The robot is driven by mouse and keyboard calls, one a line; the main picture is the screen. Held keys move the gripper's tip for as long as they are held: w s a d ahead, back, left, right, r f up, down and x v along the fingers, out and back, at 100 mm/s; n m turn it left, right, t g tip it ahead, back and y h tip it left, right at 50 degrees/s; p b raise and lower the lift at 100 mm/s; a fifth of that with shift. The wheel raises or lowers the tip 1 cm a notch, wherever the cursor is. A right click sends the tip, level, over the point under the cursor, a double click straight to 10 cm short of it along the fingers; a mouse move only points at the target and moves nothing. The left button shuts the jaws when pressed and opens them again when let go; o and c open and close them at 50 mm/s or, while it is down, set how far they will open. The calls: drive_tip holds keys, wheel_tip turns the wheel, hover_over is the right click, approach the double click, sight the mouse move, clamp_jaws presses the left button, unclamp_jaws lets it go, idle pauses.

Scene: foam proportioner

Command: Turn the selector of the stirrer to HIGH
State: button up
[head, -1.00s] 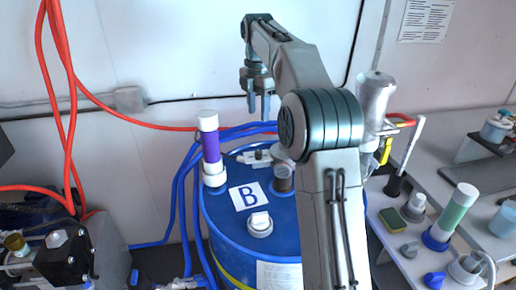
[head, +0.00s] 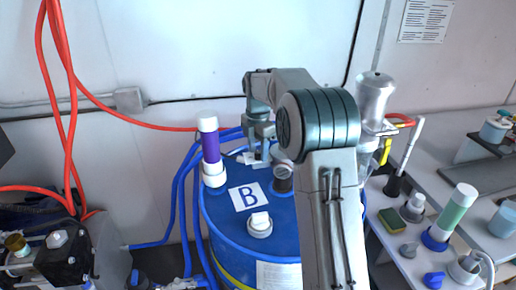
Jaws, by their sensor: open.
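The blue drum (head: 225,232) stands in the middle, with a white label marked "B" (head: 247,196) on its lid. My gripper (head: 258,158) is open, pointing down over the back of the drum lid. Its fingers are at a small grey fitting there, which they and my wrist largely hide. I cannot tell whether they touch it or stand around it. A dark round port with a metal rim (head: 283,179) is just in front and to the right. I cannot make out any HIGH marking or which part is the selector.
A purple tube with white ends (head: 211,147) stands on the drum's left side, close to my gripper. A white cap (head: 260,222) is at the front of the lid. Blue hoses (head: 180,195) run behind the drum. A silver canister (head: 374,97) stands right of my arm.

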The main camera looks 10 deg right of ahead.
drive_tip(key=shift+c, duration=0.3)
clamp_jaws()
drive_tip(key=shift+m, duration=0.4)
drive_tip(key=m+p, duration=0.1)
drive_tip(key=m, duration=0.4)
drive_tip(key=shift+m, duration=0.3)
drive_tip(key=m, duration=0.5)
drive_tip(key=shift+m, duration=0.4)
drive_tip(key=shift+o, duration=0.3)
unclamp_jaws()
